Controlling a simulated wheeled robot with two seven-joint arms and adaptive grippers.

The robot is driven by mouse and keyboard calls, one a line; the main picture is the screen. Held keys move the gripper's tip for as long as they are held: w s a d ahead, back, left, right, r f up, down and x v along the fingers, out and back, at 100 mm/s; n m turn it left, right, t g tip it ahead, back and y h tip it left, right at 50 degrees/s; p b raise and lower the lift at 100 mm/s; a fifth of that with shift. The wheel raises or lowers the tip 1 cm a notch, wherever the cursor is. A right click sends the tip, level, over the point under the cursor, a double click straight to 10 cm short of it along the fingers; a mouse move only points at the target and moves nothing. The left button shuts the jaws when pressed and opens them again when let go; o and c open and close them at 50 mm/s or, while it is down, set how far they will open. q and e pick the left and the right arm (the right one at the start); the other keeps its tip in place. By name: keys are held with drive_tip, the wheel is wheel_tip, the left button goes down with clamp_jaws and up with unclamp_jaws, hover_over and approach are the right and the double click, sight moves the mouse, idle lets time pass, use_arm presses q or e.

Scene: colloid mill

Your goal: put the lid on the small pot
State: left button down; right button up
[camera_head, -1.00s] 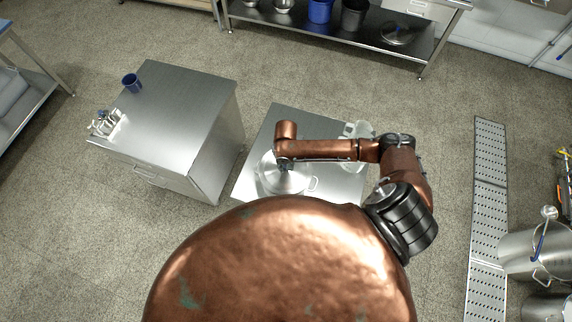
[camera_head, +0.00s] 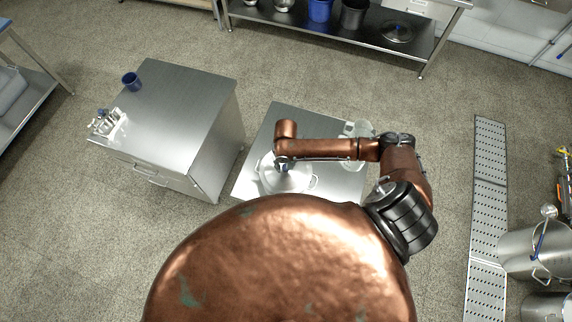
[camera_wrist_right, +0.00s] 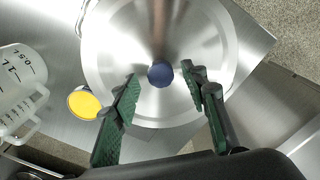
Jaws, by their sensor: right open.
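The lid (camera_wrist_right: 118,60) is a round, shiny steel disc with a dark blue knob (camera_wrist_right: 161,74). In the right wrist view it lies flat over the round vessel beneath it, which it mostly hides; a pot handle (camera_head: 314,182) shows at its edge in the head view. The lid also shows in the head view (camera_head: 292,180), partly under my arm. My right gripper (camera_wrist_right: 160,82) is open, with its green fingers on either side of the knob and gaps showing between. It also shows small in the head view (camera_head: 283,166). My left gripper is in neither view.
The lid sits on a small steel table (camera_head: 251,170). A clear measuring jug (camera_wrist_right: 20,90) stands beside it, with a yellow round thing (camera_wrist_right: 84,103) nearby. A steel cabinet (camera_head: 185,100) with a blue mug (camera_head: 131,81) stands to the left.

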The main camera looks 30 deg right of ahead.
wheel_tip(320, 180, up, 13)
drive_tip(key=shift+f+p, duration=0.15)
drive_tip(key=shift+p, duration=0.15)
idle(0.5)
